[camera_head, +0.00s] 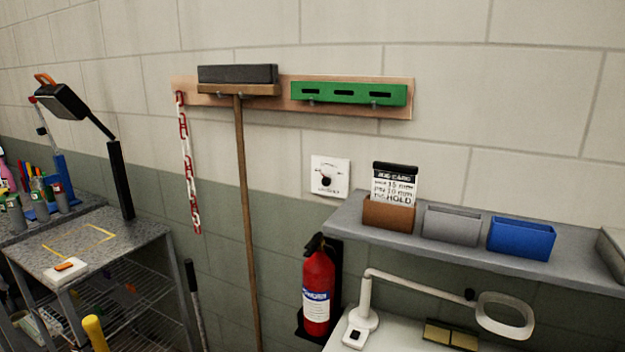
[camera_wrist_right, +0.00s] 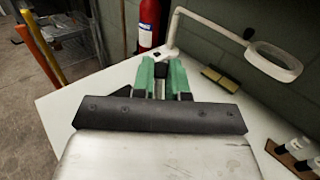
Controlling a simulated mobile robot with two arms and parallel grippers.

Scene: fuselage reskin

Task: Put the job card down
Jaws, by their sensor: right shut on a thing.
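The job card (camera_head: 394,185), a white card with black print and a black top edge, stands upright in the brown holder (camera_head: 388,217) on the wall shelf; its lower part is hidden in the holder. My right gripper (camera_wrist_right: 164,68) shows in the right wrist view with green fingers, over a white tabletop (camera_wrist_right: 65,107). Its fingers are close together on something thin, mostly hidden between them; I cannot tell what it is. No gripper shows in the head view, and my left gripper is not in view.
The grey shelf (camera_head: 466,250) also bears a grey bin (camera_head: 452,225) and a blue bin (camera_head: 521,238). Below are a magnifier lamp (camera_head: 365,318), a dark-and-yellow block (camera_head: 451,334) and a fire extinguisher (camera_head: 317,290). Small bottles (camera_wrist_right: 300,150) stand at the right wrist view's right edge.

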